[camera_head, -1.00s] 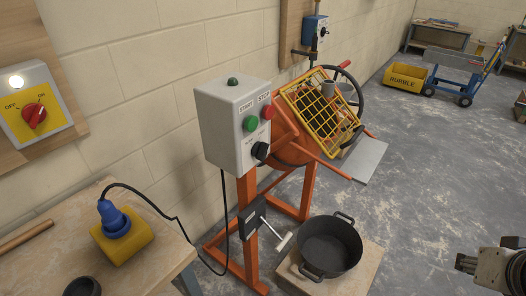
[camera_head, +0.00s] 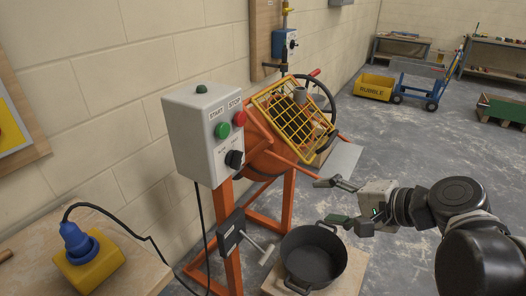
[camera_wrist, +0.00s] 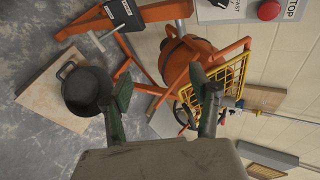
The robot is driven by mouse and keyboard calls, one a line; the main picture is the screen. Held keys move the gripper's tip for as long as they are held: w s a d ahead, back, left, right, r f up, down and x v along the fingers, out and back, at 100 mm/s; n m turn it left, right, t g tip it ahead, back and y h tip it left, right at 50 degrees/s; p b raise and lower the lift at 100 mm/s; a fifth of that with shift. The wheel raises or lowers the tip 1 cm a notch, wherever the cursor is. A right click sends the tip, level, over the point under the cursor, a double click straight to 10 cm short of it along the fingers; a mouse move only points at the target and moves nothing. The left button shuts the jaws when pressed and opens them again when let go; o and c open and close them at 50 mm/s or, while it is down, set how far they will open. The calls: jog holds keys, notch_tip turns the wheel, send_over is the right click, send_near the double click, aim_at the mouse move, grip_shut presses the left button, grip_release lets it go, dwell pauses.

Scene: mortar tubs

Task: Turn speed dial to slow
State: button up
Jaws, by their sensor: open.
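The speed dial (camera_head: 235,159) is a black knob low on the right side of the grey control box (camera_head: 201,130), below the green start button (camera_head: 222,130) and red stop button (camera_head: 239,118). Its pointer setting is too small to read. My gripper (camera_head: 336,201) is open and empty, to the right of the box and apart from it, above and beyond the black tub. In the wrist view the open fingers (camera_wrist: 163,98) frame the orange mixer. The wrist view shows only part of the box (camera_wrist: 240,10), at its top edge, with the stop button (camera_wrist: 268,10).
The orange mixer (camera_head: 266,162) with a yellow grille (camera_head: 292,112) stands behind the box. A black tub (camera_head: 313,257) sits on a board below my gripper. A T-handle (camera_head: 258,250) sticks out from the stand. A yellow block with a blue plug (camera_head: 77,240) is at lower left.

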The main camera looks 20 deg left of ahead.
aim_at(241, 161)
jog(key=w+a+m+y+b, duration=0.1)
jog(key=a+y, duration=0.1)
jog(key=a, duration=0.5)
jog(key=w+a+r+m+g+y+b, duration=0.1)
jog(key=w+a+y, duration=0.1)
jog(key=a, duration=0.6)
jog(key=w+a+m+y+b, duration=0.1)
jog(key=w+a+y, duration=0.1)
jog(key=a, duration=0.6)
jog(key=shift+w+r+g+y+b, duration=0.15)
jog(key=shift+g+y+b, duration=0.15)
jog(key=shift+g+y, duration=0.15)
jog(key=shift+d, duration=0.1)
jog(key=c, duration=1.2)
jog(key=shift+o, duration=0.2)
